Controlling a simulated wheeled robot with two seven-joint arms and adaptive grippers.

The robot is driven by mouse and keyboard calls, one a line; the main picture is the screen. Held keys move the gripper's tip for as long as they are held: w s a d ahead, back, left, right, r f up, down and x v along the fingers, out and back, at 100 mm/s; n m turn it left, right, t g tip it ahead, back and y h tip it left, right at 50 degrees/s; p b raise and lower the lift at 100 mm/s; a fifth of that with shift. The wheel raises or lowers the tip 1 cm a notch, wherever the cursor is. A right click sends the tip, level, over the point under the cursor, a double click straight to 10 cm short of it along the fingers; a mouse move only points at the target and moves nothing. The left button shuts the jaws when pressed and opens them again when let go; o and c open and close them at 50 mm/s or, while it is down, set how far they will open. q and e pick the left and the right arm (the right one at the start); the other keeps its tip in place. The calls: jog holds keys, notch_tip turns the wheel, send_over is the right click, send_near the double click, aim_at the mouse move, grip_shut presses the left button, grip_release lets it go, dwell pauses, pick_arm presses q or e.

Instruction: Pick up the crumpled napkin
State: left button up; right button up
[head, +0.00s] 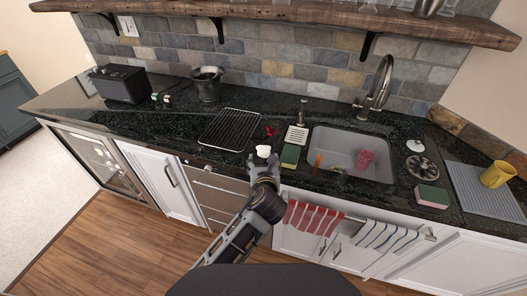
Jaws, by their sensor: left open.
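The crumpled napkin (263,150) is a small white lump on the dark counter (165,128), near its front edge. My left gripper (264,161) is open at the counter's front edge. Its fingers point at the napkin, which shows just beyond the fingertips. I cannot tell whether the fingers touch it or reach around its lower part, which the gripper hides. My right gripper is not in view.
A green sponge (290,156) lies close right of the napkin, with a red item (269,131) behind. A black wire rack (231,129) is at left. The sink (352,152) holds a pink cup (364,159). Striped towels (312,217) hang below the counter.

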aim_at(264, 152)
pick_arm(q)
jog(key=shift+x, duration=2.7)
jog(key=shift+x, duration=2.6)
jog(key=shift+d, duration=0.15)
jog(key=shift+c, duration=0.2)
jog(key=c, duration=0.4)
